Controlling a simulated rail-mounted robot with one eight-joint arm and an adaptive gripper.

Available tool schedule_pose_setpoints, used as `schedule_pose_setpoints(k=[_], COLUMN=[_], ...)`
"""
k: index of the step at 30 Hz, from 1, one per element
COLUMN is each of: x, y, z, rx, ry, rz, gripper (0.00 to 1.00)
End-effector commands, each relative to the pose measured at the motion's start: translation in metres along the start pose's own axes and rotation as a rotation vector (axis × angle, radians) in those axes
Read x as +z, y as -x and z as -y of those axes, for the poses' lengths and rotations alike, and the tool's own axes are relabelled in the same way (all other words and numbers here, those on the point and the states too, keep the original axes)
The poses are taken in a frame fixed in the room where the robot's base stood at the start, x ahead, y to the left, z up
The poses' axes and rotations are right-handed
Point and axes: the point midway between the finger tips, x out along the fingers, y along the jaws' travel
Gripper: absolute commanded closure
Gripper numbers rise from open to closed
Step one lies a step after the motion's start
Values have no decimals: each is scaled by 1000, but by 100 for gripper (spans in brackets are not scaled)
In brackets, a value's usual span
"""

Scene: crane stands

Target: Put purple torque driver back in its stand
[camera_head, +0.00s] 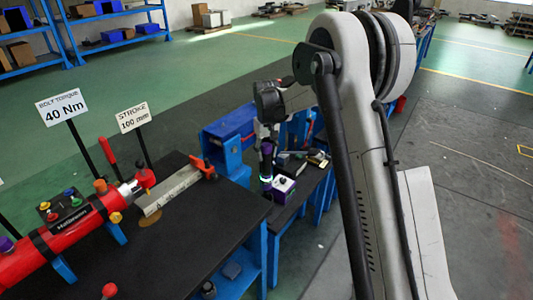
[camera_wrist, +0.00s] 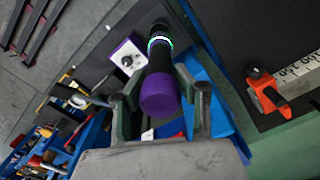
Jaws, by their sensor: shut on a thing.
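The purple torque driver shows in the head view (camera_head: 267,151) and the wrist view (camera_wrist: 160,97). It has a purple end, a dark body and a glowing pale ring. My gripper (camera_wrist: 160,90) is shut on it, one finger on each side, and the driver hangs roughly upright in the head view. A small purple box with a white face and a dark round spot, possibly the stand, is just right of the driver in the head view (camera_head: 283,189) and up-left of it in the wrist view (camera_wrist: 126,55). The driver's lower tip is hard to make out, and I cannot tell whether it touches anything.
A dark bench (camera_head: 190,240) carries a red cylinder (camera_head: 75,232), a metal rule (camera_head: 170,190) and sign posts. A blue vise-like block (camera_head: 228,137) stands behind. Small tools lie right of the purple box. Blue bins (camera_wrist: 95,130) with loose tools show at the wrist view's lower left.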

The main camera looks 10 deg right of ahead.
Motion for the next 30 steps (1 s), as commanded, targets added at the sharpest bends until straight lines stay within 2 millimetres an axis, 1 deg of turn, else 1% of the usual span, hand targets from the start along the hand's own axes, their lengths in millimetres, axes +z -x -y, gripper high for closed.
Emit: schedule_pose_setpoints(k=[30], x=[0], y=[-28], z=[0], rx=[0], ry=[0], rz=[0], gripper=[100])
